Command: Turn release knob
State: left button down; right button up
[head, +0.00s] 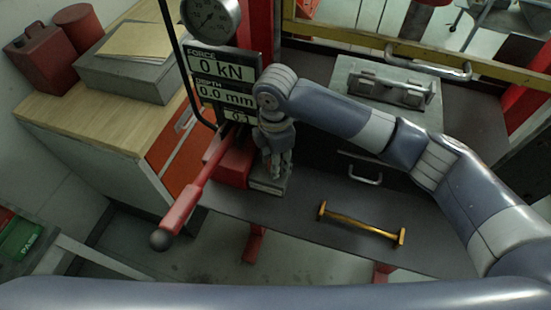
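A red hydraulic pump (237,165) stands on the dark bench, with a long red lever (185,205) that ends in a black ball. Above it are a round gauge (208,14) and a display panel (222,68) reading force 0 kN and depth 0.0 mm. My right gripper (274,172) comes in from the right and points down just right of the red pump, close to it. I cannot make out the release knob; it may be hidden by the gripper. Whether the fingers touch anything or are open is unclear. My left gripper is out of view.
A grey vise-like block (388,88) sits on a plate behind my arm. A wooden-topped cabinet (118,112) with a grey box is at left. The bench front is otherwise mostly clear.

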dwell(0.6)
jog(key=o, duration=1.1)
jog(key=shift+r, duration=0.15)
notch_tip(320, 180, up, 7)
jog(key=shift+r, duration=0.1)
